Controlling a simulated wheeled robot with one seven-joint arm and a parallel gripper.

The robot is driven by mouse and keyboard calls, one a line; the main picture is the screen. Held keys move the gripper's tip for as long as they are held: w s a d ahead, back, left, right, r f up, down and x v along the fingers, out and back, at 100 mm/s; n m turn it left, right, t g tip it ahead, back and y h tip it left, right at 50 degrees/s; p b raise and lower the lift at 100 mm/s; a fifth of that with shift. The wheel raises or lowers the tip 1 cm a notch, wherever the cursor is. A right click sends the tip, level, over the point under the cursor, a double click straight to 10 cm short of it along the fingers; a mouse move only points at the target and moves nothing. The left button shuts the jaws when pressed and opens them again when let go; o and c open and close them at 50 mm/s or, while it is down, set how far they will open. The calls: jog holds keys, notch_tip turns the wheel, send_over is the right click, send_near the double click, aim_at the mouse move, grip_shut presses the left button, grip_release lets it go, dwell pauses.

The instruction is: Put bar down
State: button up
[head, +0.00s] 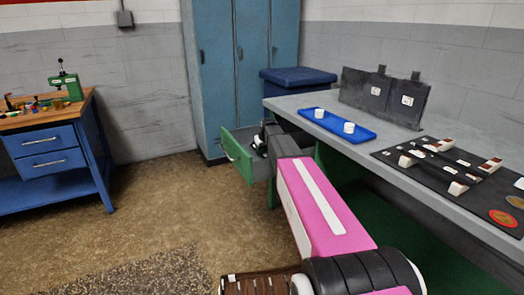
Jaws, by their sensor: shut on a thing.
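I cannot tell whether the bar touches the drawer's bottom.
The workbench (290,101) carries a blue tray (327,122) with two white pieces, and a dark mat (478,198) with dark bars on white-and-brown supports. Blue lockers (210,70) stand behind. A blue bench (55,190) is at left. Open floor lies between.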

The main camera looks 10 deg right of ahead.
jog(key=shift+f, duration=0.45)
jog(key=o, duration=1)
jog(key=shift+r, duration=0.15)
jog(key=shift+r, duration=0.25)
jog(key=v, duration=1.2)
jog(key=shift+r, duration=0.25)
